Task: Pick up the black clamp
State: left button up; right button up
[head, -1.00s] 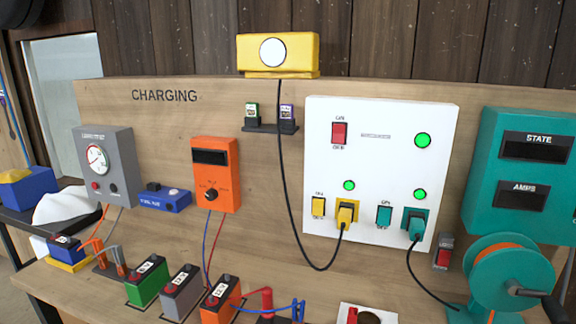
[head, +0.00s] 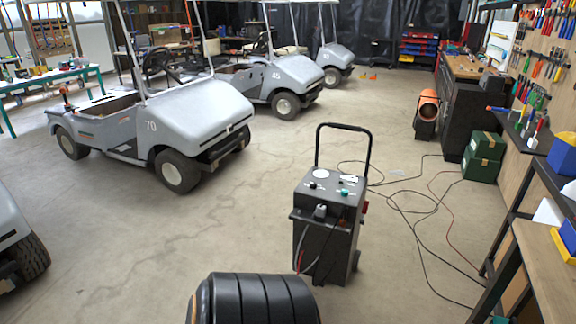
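I cannot make out the black clamp for certain. A black wheeled charger (head: 328,238) with a tall loop handle stands on the floor at the middle. A small grey piece (head: 320,212) sits on its front ledge, too small to tell whether it is a clamp. A dark cable and a short red part (head: 299,262) hang at the charger's front left. Neither of my grippers is in view.
Grey golf carts (head: 195,112) stand at the left and back. Black ribbed round things, perhaps tyres (head: 265,300), are at the bottom. Cables (head: 420,210) lie on the floor right of the charger. Benches and green boxes (head: 484,156) line the right.

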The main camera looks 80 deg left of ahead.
aim_at(343, 218)
jog(key=u, duration=2.05)
jog(key=z, duration=3.3)
jog(key=u, duration=3.3)
jog(key=i+j+z, duration=0.15)
jog(key=i, duration=0.25)
jog(key=i+j+z, duration=0.1)
jog(key=i, duration=0.25)
jog(key=i+j+z, duration=0.15)
jog(key=i, duration=0.25)
